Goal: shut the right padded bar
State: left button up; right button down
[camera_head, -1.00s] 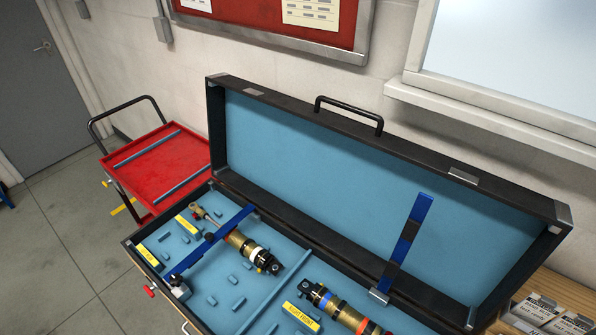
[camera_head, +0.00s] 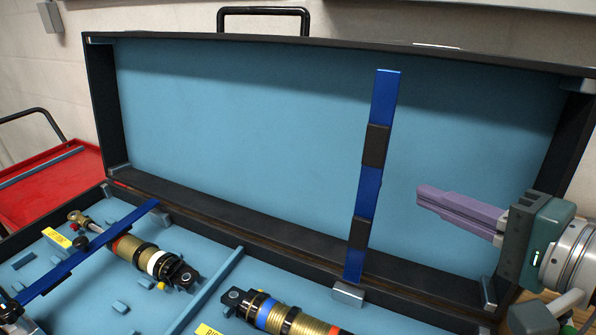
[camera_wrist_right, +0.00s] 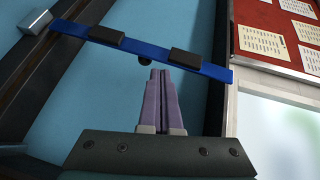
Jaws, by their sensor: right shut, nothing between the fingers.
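The right padded bar (camera_head: 381,120) is blue with dark pads and stands upright, open, from a metal hinge block (camera_head: 348,293) at the back of the case. It also crosses the right wrist view (camera_wrist_right: 141,47). My right gripper (camera_head: 420,193) is shut and empty, to the right of the bar and apart from it in the head view. Its purple fingers (camera_wrist_right: 160,73) point at the bar in the wrist view. The shock on the right (camera_head: 285,316) lies in the case, partly cut off by the frame. My left gripper is not in view.
The open case lid (camera_head: 240,110) stands behind the bar. The left padded bar (camera_head: 90,250) lies across the left shock (camera_head: 145,255). A divider (camera_head: 208,290) separates the two sides. A red cart (camera_head: 50,190) stands at the left.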

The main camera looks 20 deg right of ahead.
jog(key=w+d+f+m+t+h+b, duration=0.1)
jog(key=d+f+m+t+b, duration=0.1)
jog(key=d, duration=0.2)
jog(key=w, duration=1)
pick_arm(q)
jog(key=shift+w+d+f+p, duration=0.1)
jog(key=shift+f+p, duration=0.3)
jog(key=shift+p, duration=0.25)
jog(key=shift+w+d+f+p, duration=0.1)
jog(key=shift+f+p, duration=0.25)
jog(key=shift+p, duration=0.25)
pick_arm(e)
jog(key=s+a, duration=0.2)
jog(key=a, duration=0.1)
jog(key=shift+s+r+m, duration=0.15)
jog(key=shift+s+m, duration=0.05)
jog(key=shift+m, duration=0.2)
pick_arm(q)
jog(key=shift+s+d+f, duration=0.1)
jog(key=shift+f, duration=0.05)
